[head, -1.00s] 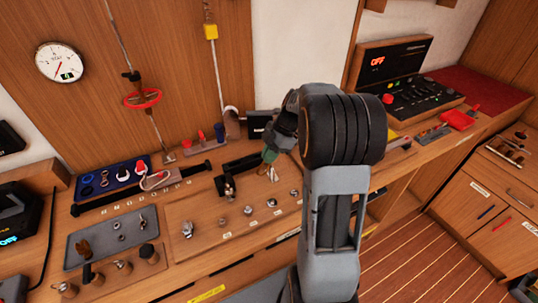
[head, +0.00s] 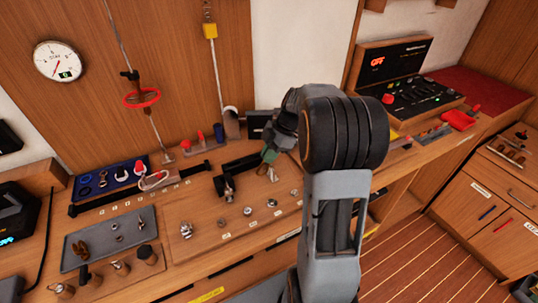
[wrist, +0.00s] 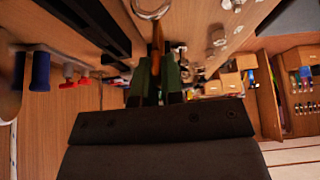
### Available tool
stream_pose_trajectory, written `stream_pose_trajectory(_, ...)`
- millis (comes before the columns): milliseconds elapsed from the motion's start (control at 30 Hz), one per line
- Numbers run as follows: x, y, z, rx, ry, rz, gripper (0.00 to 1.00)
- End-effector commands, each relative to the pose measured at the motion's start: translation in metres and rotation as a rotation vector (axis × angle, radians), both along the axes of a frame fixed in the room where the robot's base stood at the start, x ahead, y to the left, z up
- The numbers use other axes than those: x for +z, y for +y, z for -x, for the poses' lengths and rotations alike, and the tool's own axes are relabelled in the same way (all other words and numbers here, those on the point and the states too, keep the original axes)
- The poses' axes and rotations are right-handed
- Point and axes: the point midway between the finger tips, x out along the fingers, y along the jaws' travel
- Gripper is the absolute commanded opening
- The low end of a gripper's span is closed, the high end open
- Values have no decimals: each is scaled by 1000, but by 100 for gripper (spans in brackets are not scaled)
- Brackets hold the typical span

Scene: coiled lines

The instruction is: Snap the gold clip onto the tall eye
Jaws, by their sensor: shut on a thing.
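My gripper (head: 268,154) is low over the right back part of the wooden fittings board. In the wrist view its green fingers (wrist: 157,75) are shut on a narrow gold-brown piece, which looks like the gold clip (wrist: 157,38). In the head view the clip is too small and hidden to make out. A pale metal ring (wrist: 151,8) shows just past the clip at the top of the wrist view. A slim pale upright fitting (head: 272,174), possibly the tall eye, stands just below my gripper. I cannot tell whether the clip touches either.
Several metal fittings (head: 247,211) stand in a row on the board. A dark bar fixture (head: 228,184) is left of my gripper. A grey tray (head: 92,246) with small parts and a blue tray (head: 110,178) lie further left. A red ring handle (head: 141,98) hangs behind.

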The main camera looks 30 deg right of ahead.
Motion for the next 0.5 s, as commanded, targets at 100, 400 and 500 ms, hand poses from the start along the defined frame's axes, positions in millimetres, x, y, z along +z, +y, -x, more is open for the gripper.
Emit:
stream_pose_trajectory(100, 0, 0, 0, 0, 0, 0, 0)
stream_pose_trajectory(400, -3, -4, 0, -1, 0, 0, 0)
stream_pose_trajectory(500, -4, -7, 0, -1, 0, 0, 0)
